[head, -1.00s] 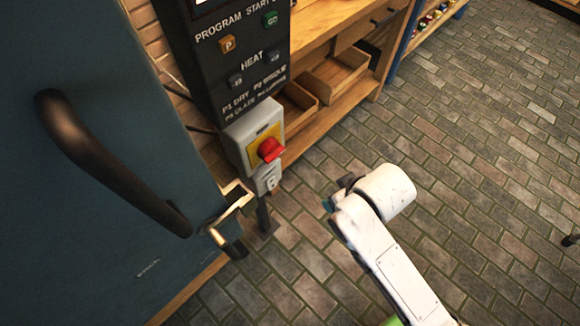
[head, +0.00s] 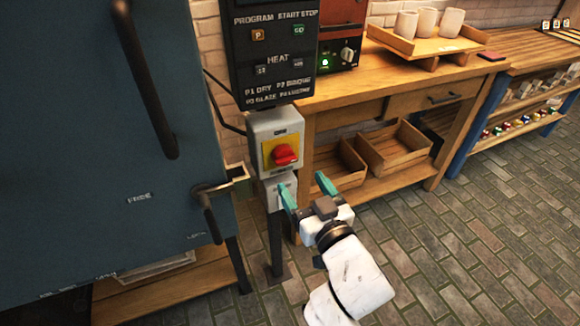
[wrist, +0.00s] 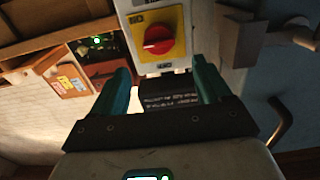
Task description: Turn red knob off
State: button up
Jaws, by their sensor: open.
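The red knob (head: 285,155) sits on a yellow plate (head: 270,147) on a grey switch box below the black control panel. In the wrist view the knob (wrist: 158,40) is ahead of my fingers, in the upper middle, with the yellow plate around it. My gripper (head: 304,188) is open and empty, its two teal fingers apart. In the head view it appears just below and to the right of the knob. In the wrist view the fingers (wrist: 160,88) frame the space below the knob and do not touch it.
The blue kiln door (head: 90,130) with dark handles (head: 148,80) stands at the left. A wooden bench (head: 400,95) with open boxes and cups is at the right. A metal latch (head: 222,187) juts out left of the switch box. The brick floor is clear at right.

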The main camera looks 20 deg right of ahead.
aim_at(285, 157)
jog(key=w, duration=0.9)
jog(key=c, duration=1)
jog(key=shift+p, duration=0.3)
